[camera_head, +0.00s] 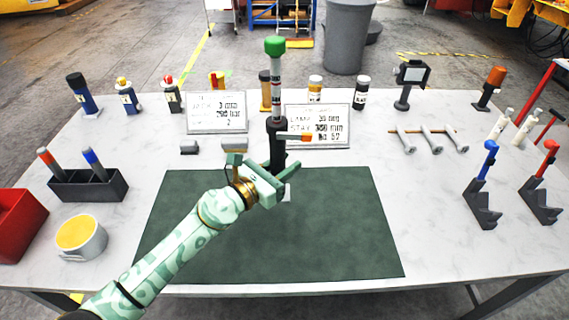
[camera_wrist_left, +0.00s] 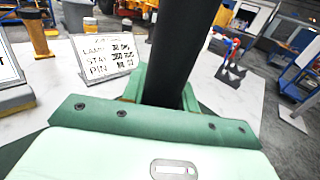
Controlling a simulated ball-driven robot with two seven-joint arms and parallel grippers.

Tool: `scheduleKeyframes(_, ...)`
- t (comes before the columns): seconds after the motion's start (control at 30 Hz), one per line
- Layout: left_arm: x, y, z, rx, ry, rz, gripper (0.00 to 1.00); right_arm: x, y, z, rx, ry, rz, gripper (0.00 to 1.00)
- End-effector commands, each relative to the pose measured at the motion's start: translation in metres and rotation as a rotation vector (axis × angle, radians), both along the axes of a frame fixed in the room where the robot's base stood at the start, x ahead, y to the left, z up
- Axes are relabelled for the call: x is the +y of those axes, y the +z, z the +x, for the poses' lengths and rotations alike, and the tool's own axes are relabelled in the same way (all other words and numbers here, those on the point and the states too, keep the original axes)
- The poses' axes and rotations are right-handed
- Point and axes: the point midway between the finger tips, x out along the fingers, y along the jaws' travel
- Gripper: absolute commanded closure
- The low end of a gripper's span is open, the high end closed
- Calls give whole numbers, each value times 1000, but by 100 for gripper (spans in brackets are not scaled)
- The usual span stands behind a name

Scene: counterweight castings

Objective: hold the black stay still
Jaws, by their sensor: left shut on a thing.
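The black stay (camera_head: 277,153) stands upright near the back edge of the green mat (camera_head: 330,225). In the left wrist view the stay is a thick dark cylinder (camera_wrist_left: 182,50) between the fingers, slightly tilted in the picture. Its foot is hidden by the gripper. My right gripper is not in view.
Two printed cards (camera_head: 318,126) (camera_head: 216,113) stand behind the mat. Bottles and a dark-framed stand (camera_head: 411,75) line the back. Blue- and red-handled clamps (camera_head: 482,195) (camera_head: 540,190) stand at right. A dark tray (camera_head: 88,187) and a cup (camera_head: 82,237) are at left. The mat's right side is clear.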

Motion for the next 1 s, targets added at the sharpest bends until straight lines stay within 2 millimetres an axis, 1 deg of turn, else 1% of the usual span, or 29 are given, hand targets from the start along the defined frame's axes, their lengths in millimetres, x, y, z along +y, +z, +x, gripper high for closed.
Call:
scheduleKeyframes(0.1,0,-8,0,-1,0,-1,100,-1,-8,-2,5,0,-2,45)
scheduleKeyframes(1.0,0,-60,0,-1,0,-1,100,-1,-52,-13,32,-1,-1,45)
